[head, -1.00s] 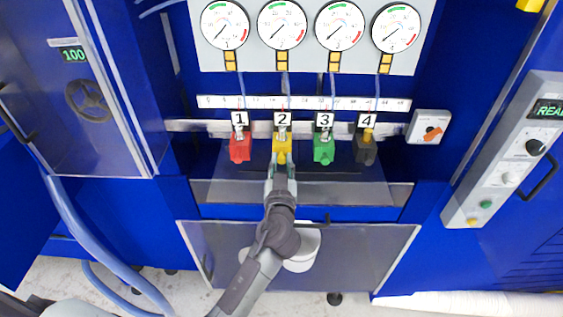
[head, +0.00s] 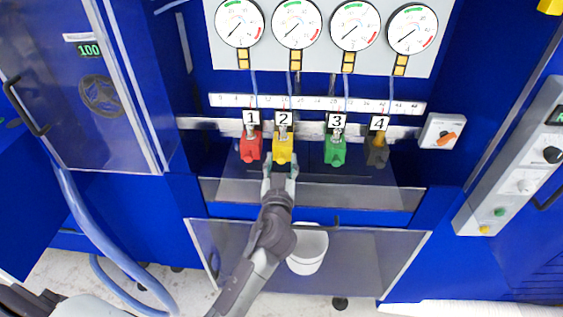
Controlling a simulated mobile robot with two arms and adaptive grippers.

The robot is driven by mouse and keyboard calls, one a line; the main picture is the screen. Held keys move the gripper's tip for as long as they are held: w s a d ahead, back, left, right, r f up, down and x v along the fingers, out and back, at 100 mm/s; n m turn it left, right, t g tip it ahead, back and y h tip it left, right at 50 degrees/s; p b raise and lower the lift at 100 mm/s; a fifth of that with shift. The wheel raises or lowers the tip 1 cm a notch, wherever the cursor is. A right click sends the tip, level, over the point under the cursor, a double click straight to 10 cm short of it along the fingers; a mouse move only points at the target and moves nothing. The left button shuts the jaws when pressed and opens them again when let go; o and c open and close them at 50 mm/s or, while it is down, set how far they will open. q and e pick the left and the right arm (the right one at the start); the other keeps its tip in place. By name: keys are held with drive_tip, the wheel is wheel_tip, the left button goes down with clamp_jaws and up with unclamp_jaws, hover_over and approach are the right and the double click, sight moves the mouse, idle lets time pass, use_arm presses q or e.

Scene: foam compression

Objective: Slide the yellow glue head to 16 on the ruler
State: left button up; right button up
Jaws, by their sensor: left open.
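The yellow glue head (head: 283,149), labelled 2, sits on the rail between the red glue head (head: 251,148) and the green glue head (head: 335,151). It stands closer to the red one. The white ruler (head: 318,104) runs above the heads; its numbers are too small to read surely. My left gripper (head: 281,166) reaches up from below and is open, its fingers at either side of the lower part of the yellow head. I cannot tell whether they touch it. My right gripper is not in view.
A black glue head (head: 378,151) sits at the right end of the rail. Gauges (head: 297,24) hang above. A clear cover (head: 345,191) lies below the heads, with a white bucket (head: 307,250) under it. A switch box (head: 442,132) is at the right.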

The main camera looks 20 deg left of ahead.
use_arm(q)
drive_tip(key=shift+s, duration=0.1)
drive_tip(key=v, duration=0.7)
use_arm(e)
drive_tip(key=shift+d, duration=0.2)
use_arm(q)
drive_tip(key=shift+s, duration=0.15)
